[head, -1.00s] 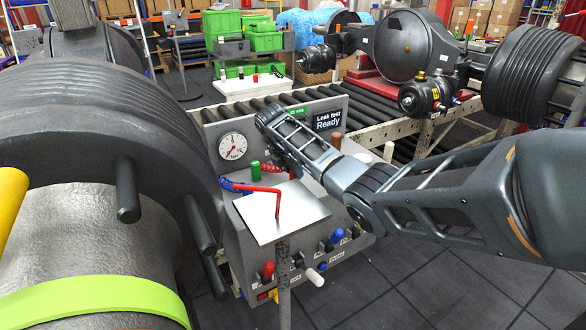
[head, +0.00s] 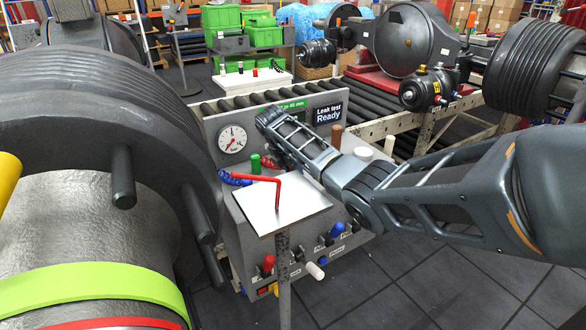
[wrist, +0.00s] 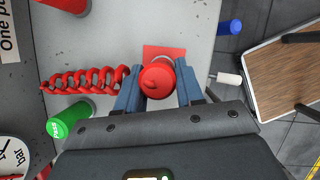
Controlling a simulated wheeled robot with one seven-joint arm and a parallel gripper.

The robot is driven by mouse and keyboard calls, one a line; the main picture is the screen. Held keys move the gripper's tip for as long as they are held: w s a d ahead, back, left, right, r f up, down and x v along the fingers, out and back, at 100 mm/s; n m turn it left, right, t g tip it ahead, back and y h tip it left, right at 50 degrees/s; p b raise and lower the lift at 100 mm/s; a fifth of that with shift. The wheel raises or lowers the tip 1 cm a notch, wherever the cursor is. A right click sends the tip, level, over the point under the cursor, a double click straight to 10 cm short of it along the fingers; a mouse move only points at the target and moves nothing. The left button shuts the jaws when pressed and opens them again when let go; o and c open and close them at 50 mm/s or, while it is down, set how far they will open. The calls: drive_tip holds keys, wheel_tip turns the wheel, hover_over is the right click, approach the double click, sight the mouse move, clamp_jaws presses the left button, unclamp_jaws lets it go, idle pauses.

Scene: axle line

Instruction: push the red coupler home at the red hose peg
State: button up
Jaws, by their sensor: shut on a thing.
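The red coupler (wrist: 158,82) sits between the two blue fingers of my gripper (wrist: 158,74), which is shut on it. A red coiled hose (wrist: 90,79) runs left from it in the wrist view. A red square patch (wrist: 165,51) shows on the grey panel just beyond the coupler. The red hose peg is not clearly visible; the coupler covers the area in front of the patch. I cannot tell how far on the coupler sits. In the head view, my arm hides the fingertips and coupler; part of the red coil (head: 269,162) shows beside them.
A green cylinder (wrist: 70,120) stands near the coil. A pale plate (head: 290,218) with a bent red rod (head: 270,181) stands in front of the test bench. A gauge (head: 232,139) and a "Leak test Ready" display (head: 328,113) are behind. A large wheel hub fills the left.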

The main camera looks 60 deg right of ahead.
drive_tip(key=shift+f, duration=0.25)
drive_tip(key=o, duration=1.2)
drive_tip(key=shift+v, duration=3.9)
